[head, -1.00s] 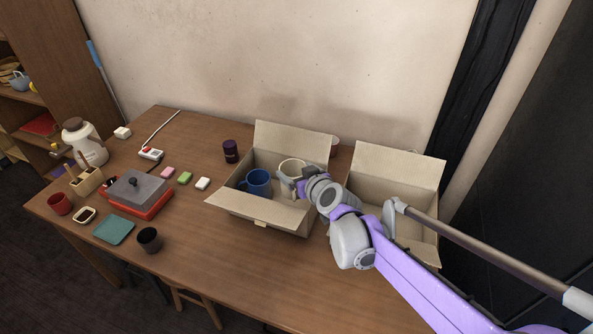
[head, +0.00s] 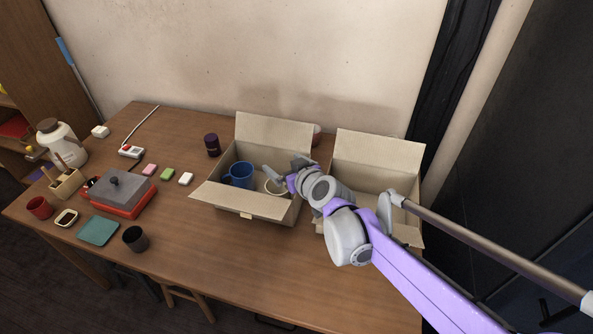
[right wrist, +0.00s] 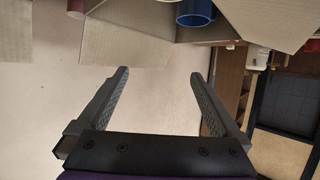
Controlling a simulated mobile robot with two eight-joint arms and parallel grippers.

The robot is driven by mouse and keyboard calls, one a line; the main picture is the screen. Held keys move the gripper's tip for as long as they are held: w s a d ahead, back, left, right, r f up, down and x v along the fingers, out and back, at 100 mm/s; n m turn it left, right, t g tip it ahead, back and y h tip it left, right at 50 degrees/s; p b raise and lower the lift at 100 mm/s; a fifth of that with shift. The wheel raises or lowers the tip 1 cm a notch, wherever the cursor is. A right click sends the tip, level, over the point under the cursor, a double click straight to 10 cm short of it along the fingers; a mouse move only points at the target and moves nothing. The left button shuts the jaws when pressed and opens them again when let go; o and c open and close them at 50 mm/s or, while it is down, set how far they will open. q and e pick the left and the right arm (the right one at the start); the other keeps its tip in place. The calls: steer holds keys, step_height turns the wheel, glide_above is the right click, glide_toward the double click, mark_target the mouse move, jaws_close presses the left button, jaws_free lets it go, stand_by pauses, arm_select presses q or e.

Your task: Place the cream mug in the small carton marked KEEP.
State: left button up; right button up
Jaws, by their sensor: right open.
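The cream mug (head: 272,187) is inside the left carton (head: 262,207), low down and partly hidden by my right gripper and wrist. A blue mug (head: 239,175) stands to its left in the same carton, and also shows in the right wrist view (right wrist: 196,14). My right gripper (head: 283,168) is just above the cream mug in the head view. Its jaws are spread and empty in the right wrist view (right wrist: 160,75). A second open carton (head: 375,166) stands to the right, partly behind my arm. I cannot read a KEEP mark on either carton. My left gripper is out of view.
The cartons' raised flaps stand close around my right wrist. A dark jar (head: 212,145) stands left of the left carton. A red-and-grey box (head: 120,194), small coloured blocks, a dark cup (head: 135,239) and a jug (head: 62,142) are further left. The front right tabletop is clear.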

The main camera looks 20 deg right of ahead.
steer(key=p+v, duration=0.1)
steer(key=v, duration=0.7)
steer(key=shift+s+r, duration=0.15)
steer(key=shift+s, duration=0.05)
stand_by(0.8)
